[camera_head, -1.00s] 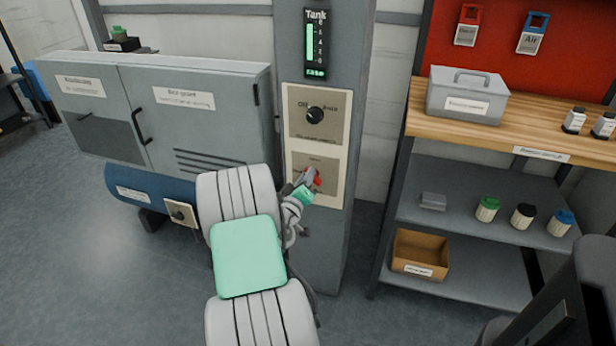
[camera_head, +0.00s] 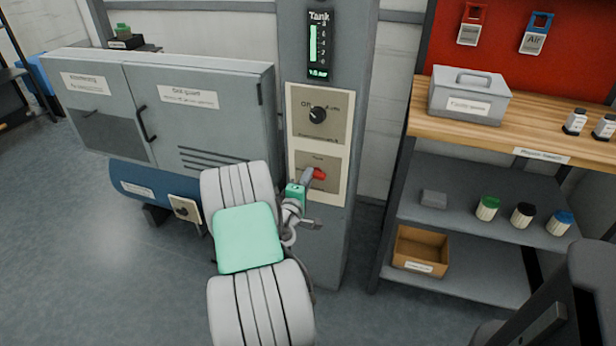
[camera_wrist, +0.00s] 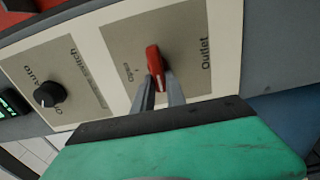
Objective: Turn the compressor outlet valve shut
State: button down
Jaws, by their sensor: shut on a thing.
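The outlet valve's red handle (camera_head: 319,174) is on the lower plate of the grey column. In the wrist view the red handle (camera_wrist: 154,62) stands on the plate marked "Outlet" (camera_wrist: 190,30). My gripper (camera_head: 308,176) reaches the handle from the front left. In the wrist view my gripper (camera_wrist: 160,88) has its two fingers closed on the near end of the handle. The fingers hide part of the handle, and the small marking beside it is too blurred to read fully.
A black knob (camera_head: 317,115) sits on the plate above, under the tank gauge (camera_head: 318,45). A grey cabinet (camera_head: 200,125) with a blue tank (camera_head: 150,188) stands left of the column. A shelf bench (camera_head: 480,190) stands to the right.

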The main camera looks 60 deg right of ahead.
dwell(0.4)
jog(key=c, duration=1.4)
grip_release()
jog(key=shift+o, duration=0.2)
jog(key=shift+a, duration=0.1)
jog(key=s+a, duration=0.1)
jog(key=a, duration=0.6)
jog(key=shift+a, duration=0.3)
jog(key=shift+s, duration=0.1)
